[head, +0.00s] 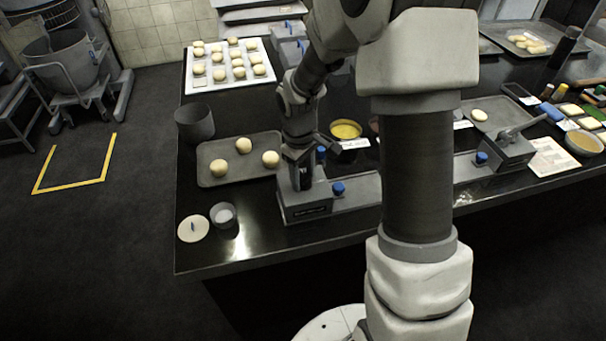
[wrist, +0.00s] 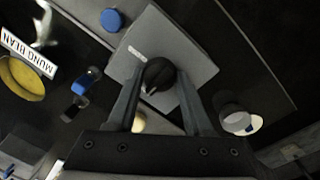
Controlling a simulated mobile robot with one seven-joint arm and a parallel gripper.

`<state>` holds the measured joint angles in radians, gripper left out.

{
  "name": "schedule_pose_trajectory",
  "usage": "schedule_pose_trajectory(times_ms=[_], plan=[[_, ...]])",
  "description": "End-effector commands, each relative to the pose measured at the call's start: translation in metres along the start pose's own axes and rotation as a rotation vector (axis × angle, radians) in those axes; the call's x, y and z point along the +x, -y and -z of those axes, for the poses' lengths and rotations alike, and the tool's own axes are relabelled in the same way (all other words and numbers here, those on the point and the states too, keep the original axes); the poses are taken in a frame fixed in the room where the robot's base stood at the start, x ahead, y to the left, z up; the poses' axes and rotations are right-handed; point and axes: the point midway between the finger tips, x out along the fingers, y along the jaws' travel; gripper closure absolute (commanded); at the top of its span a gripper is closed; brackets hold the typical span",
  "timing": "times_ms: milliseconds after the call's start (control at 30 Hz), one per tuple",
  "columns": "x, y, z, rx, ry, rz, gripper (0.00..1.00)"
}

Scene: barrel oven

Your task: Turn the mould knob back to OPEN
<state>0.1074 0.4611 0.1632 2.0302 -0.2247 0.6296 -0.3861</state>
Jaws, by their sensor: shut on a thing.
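The mould knob (wrist: 158,73) is a round black knob with a pale pointer mark, on the flat grey top of the mould unit (wrist: 190,38) in the wrist view. My gripper (wrist: 160,82) has one finger on each side of the knob and is shut on it. In the head view my gripper (head: 300,168) points down at the grey mould unit (head: 306,206) near the counter's front edge. The knob is mostly hidden there by my gripper. I cannot read any OPEN mark or tell which way the pointer is set against one.
A blue button (head: 338,188) sits right of the unit. A tray with dough balls (head: 213,178) lies left, with a small cup (head: 223,214) and round lid (head: 194,229) in front. A yellow-filled bowl (head: 345,130) stands behind.

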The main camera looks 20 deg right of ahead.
Motion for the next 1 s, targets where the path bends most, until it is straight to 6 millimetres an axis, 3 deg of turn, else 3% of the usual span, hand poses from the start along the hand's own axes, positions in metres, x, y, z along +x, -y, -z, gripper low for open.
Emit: schedule_pose_trajectory(times_ms=[100,133,200,467,633,1000], plan=[[-0.001,-0.001,0.0,-0.002,-0.001,-0.002,1.0],[-0.001,-0.001,0.0,-0.002,-0.001,-0.002,0.46],[-0.001,-0.001,0.0,-0.002,-0.001,-0.002,0.37],[-0.001,0.0,0.0,0.0,0.0,-0.001,0.37],[-0.013,-0.001,0.001,0.001,-0.002,-0.003,0.37],[-0.099,-0.001,0.001,0.001,-0.005,-0.005,0.37]])
